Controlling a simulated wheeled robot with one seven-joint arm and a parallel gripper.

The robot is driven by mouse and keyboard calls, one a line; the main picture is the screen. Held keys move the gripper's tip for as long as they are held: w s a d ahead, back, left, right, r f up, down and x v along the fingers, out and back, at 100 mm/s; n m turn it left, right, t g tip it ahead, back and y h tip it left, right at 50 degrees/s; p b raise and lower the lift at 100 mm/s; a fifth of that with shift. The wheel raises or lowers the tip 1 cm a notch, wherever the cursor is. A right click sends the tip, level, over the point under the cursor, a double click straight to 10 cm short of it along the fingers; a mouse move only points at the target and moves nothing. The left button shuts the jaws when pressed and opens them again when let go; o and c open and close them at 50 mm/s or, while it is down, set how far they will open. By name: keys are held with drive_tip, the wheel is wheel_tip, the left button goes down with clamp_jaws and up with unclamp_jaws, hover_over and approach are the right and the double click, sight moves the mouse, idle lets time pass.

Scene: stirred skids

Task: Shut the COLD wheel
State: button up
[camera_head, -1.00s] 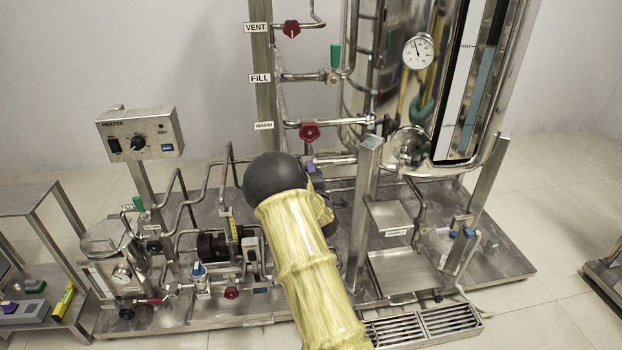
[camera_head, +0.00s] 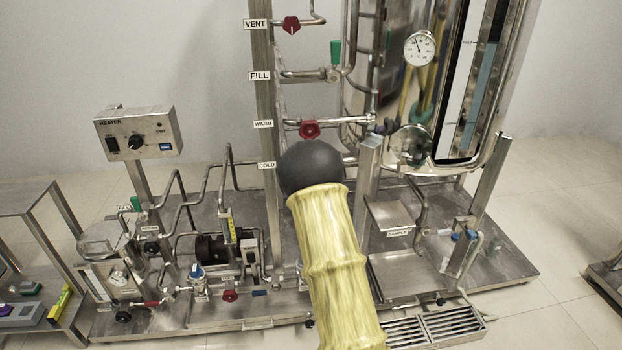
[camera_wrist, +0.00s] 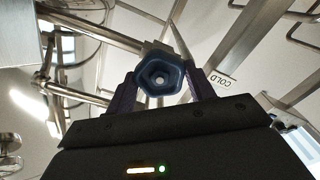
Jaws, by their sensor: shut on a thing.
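The COLD label (camera_head: 267,165) is on the upright post in the head view, and it also shows in the wrist view (camera_wrist: 219,80). The COLD wheel (camera_wrist: 160,79) is a blue, roughly five-sided handwheel on a metal pipe in the wrist view. My gripper (camera_wrist: 161,92) has a dark finger on each side of the wheel and is shut on it. In the head view my arm, with its dark rounded joint and yellow sleeve, hides the wheel and the gripper.
The red WARM wheel (camera_head: 309,129) is on the pipe just above. The FILL lever (camera_head: 336,53) and red VENT wheel (camera_head: 291,25) are higher up. A steel tank (camera_head: 398,60) stands to the right. The heater box (camera_head: 138,133) is at left.

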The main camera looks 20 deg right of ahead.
drive_tip(key=shift+s+f+m+b, duration=0.1)
drive_tip(key=shift+m+b, duration=0.35)
drive_tip(key=shift+m, duration=1.45)
drive_tip(key=shift+f+m+b, duration=0.1)
drive_tip(key=shift+m+b, duration=0.3)
drive_tip(key=shift+m, duration=1.5)
drive_tip(key=o, duration=1)
drive_tip(key=shift+r, duration=0.1)
drive_tip(key=shift+c, duration=0.2)
drive_tip(key=p+v, duration=0.2)
drive_tip(key=v, duration=1.5)
drive_tip(key=shift+s+r, duration=0.1)
drive_tip(key=shift+s, duration=0.05)
